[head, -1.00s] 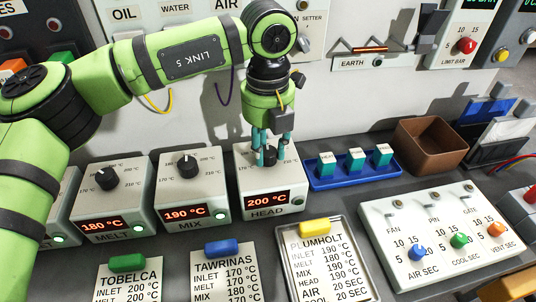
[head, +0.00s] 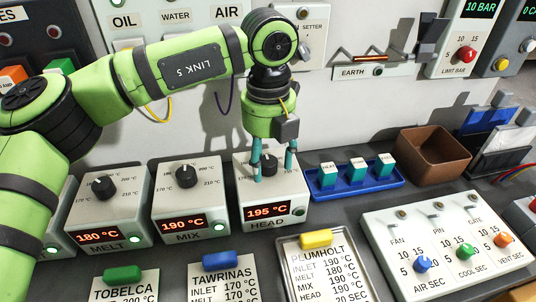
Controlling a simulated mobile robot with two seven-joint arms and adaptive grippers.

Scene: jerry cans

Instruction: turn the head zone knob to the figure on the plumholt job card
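The head zone box (head: 299,187) stands right of the mix box, its red display (head: 267,211) reading 195 °C. Its dark knob (head: 269,164) is on the sloped top face. My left gripper (head: 273,172) is over this box, with its two teal fingers spread on either side of the knob. The fingers look open and clear of the knob. The plumholt job card (head: 318,270) lies in a metal tray under a yellow clip; its HEAD line reads 190 °C. My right gripper is not in view.
The melt box (head: 100,215) shows 180 °C and the mix box (head: 186,205) 190 °C. A blue tray (head: 393,181) with teal blocks and a brown bin (head: 432,157) stand to the right. The tobelca (head: 125,290) and tawrinas (head: 223,283) cards lie in front.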

